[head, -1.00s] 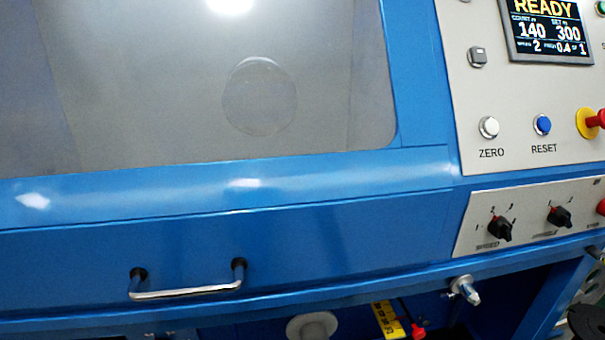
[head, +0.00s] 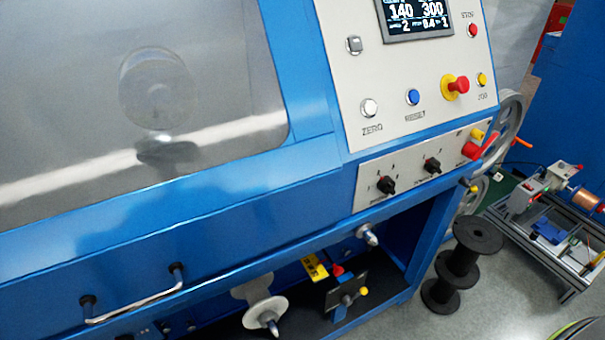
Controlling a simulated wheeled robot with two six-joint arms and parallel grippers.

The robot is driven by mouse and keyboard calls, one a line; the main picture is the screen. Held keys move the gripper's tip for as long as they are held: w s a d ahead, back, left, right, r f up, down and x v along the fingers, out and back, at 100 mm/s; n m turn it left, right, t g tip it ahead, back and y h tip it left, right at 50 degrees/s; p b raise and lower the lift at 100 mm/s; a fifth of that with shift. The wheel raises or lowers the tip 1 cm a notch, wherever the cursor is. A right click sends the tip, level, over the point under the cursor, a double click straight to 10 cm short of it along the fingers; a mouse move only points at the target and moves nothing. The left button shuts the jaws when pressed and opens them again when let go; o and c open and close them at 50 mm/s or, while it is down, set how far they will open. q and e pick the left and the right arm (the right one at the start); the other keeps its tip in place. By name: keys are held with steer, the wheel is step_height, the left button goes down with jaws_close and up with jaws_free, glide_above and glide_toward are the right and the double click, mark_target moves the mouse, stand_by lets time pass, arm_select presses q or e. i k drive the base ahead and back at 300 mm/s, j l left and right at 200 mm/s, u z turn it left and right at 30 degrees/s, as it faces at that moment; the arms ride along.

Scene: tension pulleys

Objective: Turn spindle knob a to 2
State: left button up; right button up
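Two black rotary knobs sit on the pale lower control panel (head: 410,176) in the head view. The left knob (head: 386,185) has several position marks around it. The right knob (head: 432,166) has fewer visible marks. The labels below them are too blurred to read surely, so I cannot tell which is spindle knob a. Their exact pointer settings are also too small to read. Neither of my grippers is in view.
Above are the display (head: 415,14), white ZERO button (head: 369,107), blue button (head: 412,97) and red emergency knob (head: 456,86). A red lever (head: 484,145) juts out at the panel's right end. Black spools (head: 474,250) stand on the floor. A bar handle (head: 135,300) protrudes lower left.

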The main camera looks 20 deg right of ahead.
mark_target(432, 165)
steer(key=z, duration=1)
